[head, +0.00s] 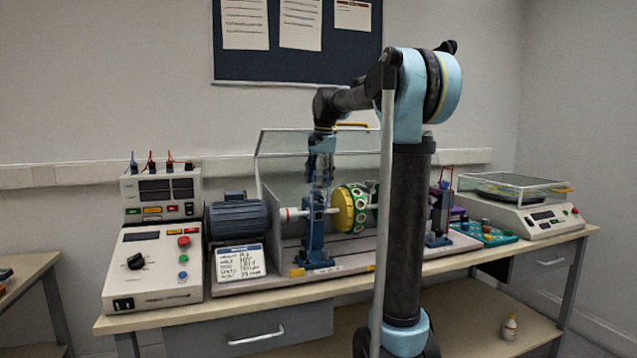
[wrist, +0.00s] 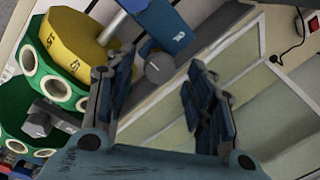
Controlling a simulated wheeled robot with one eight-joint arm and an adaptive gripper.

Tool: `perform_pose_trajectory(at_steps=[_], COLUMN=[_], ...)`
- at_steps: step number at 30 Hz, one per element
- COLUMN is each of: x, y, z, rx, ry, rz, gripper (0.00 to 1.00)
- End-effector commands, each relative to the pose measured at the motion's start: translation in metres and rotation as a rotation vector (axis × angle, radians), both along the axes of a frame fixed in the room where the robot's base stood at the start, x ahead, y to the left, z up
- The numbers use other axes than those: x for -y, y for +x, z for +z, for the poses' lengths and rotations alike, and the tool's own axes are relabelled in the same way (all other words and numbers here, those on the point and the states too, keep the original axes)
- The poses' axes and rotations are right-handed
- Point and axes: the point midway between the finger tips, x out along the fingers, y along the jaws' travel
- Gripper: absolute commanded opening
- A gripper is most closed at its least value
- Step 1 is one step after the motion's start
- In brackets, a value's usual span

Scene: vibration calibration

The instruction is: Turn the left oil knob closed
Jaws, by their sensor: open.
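The left bearing stand (head: 316,240) is blue and upright on the bench rig, at the left end of the shaft. In the wrist view its blue block (wrist: 168,28) carries a white mark, and a grey round knob (wrist: 159,69) shows just below it. My gripper (head: 320,185) points down above the left stand. In the wrist view my gripper (wrist: 161,72) is open, and the knob appears between its fingertips, nearer the left one. I cannot tell whether a finger touches it. The knob is too small to make out in the head view.
A yellow and green drum (head: 345,209) sits right of the stand; its yellow disc (wrist: 73,42) is close to my left finger. A clear raised cover (head: 285,150) stands behind. A motor (head: 237,218) and control box (head: 153,265) are left. A second stand (head: 439,215) is right.

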Motion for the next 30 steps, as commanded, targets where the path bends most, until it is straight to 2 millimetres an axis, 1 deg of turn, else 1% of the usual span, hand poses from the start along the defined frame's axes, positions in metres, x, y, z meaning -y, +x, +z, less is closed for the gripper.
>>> perform_pose_trajectory(at_steps=[4,11,12,14,15,17,25,30], x=[-0.0005,-0.0004,-0.0004,-0.0004,-0.0004,-0.0003,-0.0004,-0.0003], y=[0.0003,0.0004,0.0004,0.0004,0.0004,0.0004,0.0006,0.0009], z=[-0.005,-0.0052,-0.0051,-0.0051,-0.0051,-0.005,-0.0049,-0.0049], rx=[0.0,0.0,0.0,0.0,0.0,0.0,0.001,0.0], ry=[0.0,0.0,0.0,0.0,0.0,0.0,0.001,0.001], rz=[0.0,0.0,0.0,0.0,0.0,0.0,0.01,0.057], gripper=[0.5,0.5,0.41,0.27,0.18,0.05,0.05,0.05])
